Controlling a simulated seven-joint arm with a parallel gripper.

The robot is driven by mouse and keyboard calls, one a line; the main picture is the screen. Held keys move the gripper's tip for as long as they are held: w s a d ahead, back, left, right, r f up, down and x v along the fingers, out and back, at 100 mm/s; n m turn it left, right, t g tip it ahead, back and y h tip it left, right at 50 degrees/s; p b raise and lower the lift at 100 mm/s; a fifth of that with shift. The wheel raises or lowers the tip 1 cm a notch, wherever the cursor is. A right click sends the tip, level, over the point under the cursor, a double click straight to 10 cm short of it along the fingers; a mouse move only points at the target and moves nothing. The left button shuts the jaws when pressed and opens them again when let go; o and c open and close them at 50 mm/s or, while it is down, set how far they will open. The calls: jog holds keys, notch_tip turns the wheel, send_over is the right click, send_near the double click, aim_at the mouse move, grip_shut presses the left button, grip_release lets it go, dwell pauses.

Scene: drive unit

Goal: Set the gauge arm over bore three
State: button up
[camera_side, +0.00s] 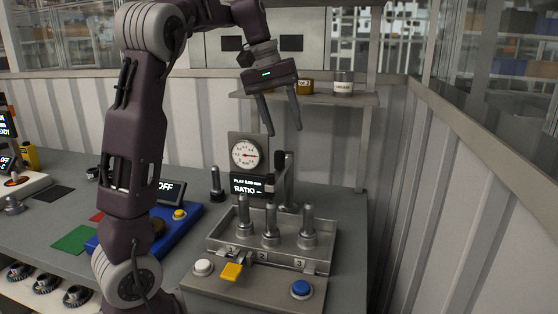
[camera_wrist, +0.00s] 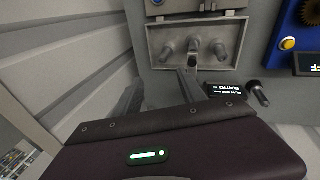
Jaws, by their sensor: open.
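A grey metal tray (camera_side: 318,250) holds three upright posts, with bore numbers 1 to 3 along its front. The right post (camera_side: 308,226) stands by number 3; the middle (camera_side: 270,226) and left (camera_side: 243,214) posts stand beside it. An upright part with a dark grip, likely the gauge arm (camera_side: 283,175), stands behind the tray; which bore it lies over I cannot tell. A round dial gauge (camera_side: 244,154) stands behind, above a display reading RATIO. My gripper (camera_side: 285,131) is open and empty, above and apart from the dark grip. The tray also shows in the wrist view (camera_wrist: 150,40).
In front of the tray are a white button (camera_side: 203,268), a yellow tab (camera_side: 232,272) and a blue button (camera_side: 301,289). A blue unit (camera_side: 190,222) with an OFF screen lies left. A shelf (camera_side: 355,99) with cans is behind my gripper; a ribbed wall stands right.

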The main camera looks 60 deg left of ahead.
jog(key=w+a+f+n+g, duration=0.1)
jog(key=w+a+f, duration=0.15)
jog(key=a, duration=0.35)
jog(key=n+g+y, duration=0.1)
jog(key=g, duration=0.1)
send_over(280, 152)
notch_tip(280, 152, down, 4)
jog(key=shift+f, duration=0.1)
notch_tip(280, 152, down, 7)
jog(key=shift+f, duration=0.1)
grip_shut()
dwell(0.5)
